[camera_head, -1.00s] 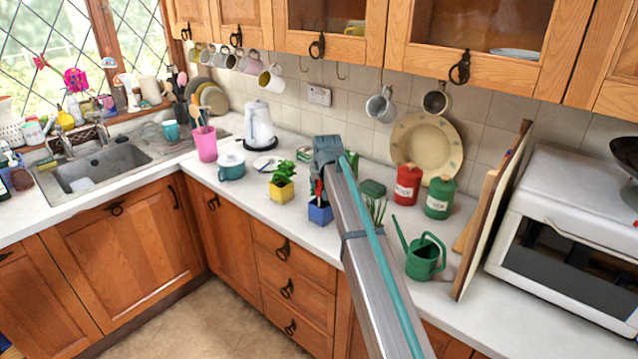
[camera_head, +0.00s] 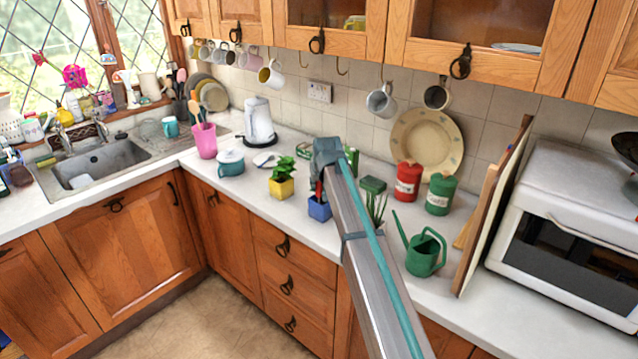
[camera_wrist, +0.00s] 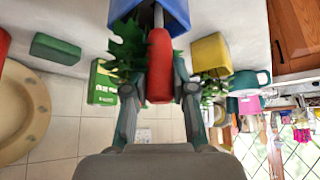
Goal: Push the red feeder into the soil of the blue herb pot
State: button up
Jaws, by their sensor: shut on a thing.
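The red feeder (camera_wrist: 160,65) is a rounded red body with a thin pale spike that reaches the blue herb pot (camera_wrist: 176,12). My gripper (camera_wrist: 160,88) is shut on the feeder, one finger on each side. In the head view the blue pot (camera_head: 319,209) stands on the counter just below my gripper (camera_head: 319,186), with a sliver of red between them. Green herb leaves (camera_wrist: 125,48) show beside the feeder in the wrist view. The soil is hidden, so I cannot tell how deep the spike sits.
A yellow pot (camera_head: 282,187) with a green plant stands left of the blue pot. Right of my arm are a green watering can (camera_head: 425,255), a red canister (camera_head: 408,182) and a green canister (camera_head: 440,195). The counter's front left is clear.

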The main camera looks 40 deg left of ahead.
jog(key=shift+f+b, duration=0.45)
jog(key=shift+f, duration=0.85)
jog(key=o, duration=1)
jog(key=v, duration=1.2)
